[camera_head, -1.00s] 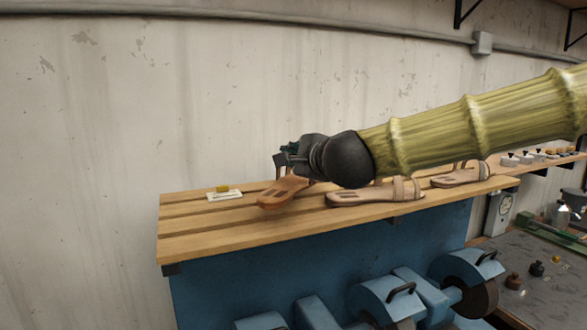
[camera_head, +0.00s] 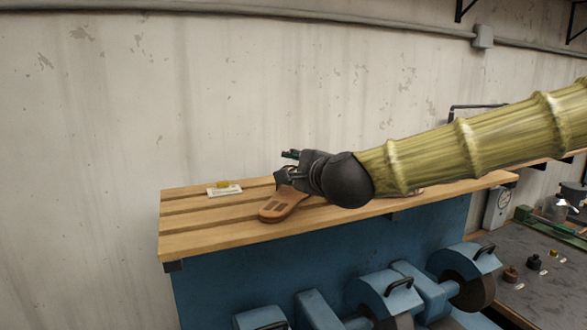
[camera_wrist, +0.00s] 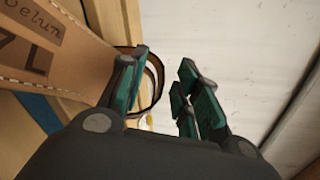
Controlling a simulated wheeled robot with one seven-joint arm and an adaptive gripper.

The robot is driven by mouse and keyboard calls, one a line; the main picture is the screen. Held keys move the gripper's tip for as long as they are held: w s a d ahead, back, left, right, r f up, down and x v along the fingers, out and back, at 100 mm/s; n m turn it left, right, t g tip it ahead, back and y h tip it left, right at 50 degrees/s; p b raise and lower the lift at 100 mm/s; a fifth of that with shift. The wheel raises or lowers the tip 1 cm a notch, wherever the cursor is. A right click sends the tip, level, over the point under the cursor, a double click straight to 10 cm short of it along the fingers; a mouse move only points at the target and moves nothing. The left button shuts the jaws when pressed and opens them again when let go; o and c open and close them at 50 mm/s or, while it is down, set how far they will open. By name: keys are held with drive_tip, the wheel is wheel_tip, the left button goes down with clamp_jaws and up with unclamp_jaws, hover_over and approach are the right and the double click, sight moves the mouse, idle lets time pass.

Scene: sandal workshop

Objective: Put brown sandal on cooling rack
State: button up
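The brown sandal (camera_head: 279,208) rests on the slatted wooden shelf (camera_head: 205,238), sole showing, toe towards the front edge. Its tan insole with dark printed marks (camera_wrist: 52,50) fills the upper left of the wrist view. A thin brown strap loop (camera_wrist: 158,76) curves beside the left finger. My gripper (camera_head: 283,166) is at the strap end of the sandal, over the shelf. In the wrist view my gripper (camera_wrist: 163,92) has its teal-padded fingers apart. The left finger is close to the sandal and strap; I cannot tell if it touches them. The slatted shelf looks like the cooling rack.
A white card (camera_head: 225,192) with a yellow piece lies on the shelf's left part, with bare slats around it. Blue grinding machines (camera_head: 385,295) stand below the shelf. The concrete wall (camera_head: 110,120) is close behind. My arm covers the shelf's right part.

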drive_tip(key=shift+r, duration=0.1)
drive_tip(key=shift+s+d, duration=0.2)
drive_tip(key=shift+s, duration=0.2)
drive_tip(key=b+v, duration=0.3)
drive_tip(key=v, duration=0.8)
drive_tip(key=shift+s, duration=0.1)
drive_tip(key=shift+d, duration=0.1)
idle(1.3)
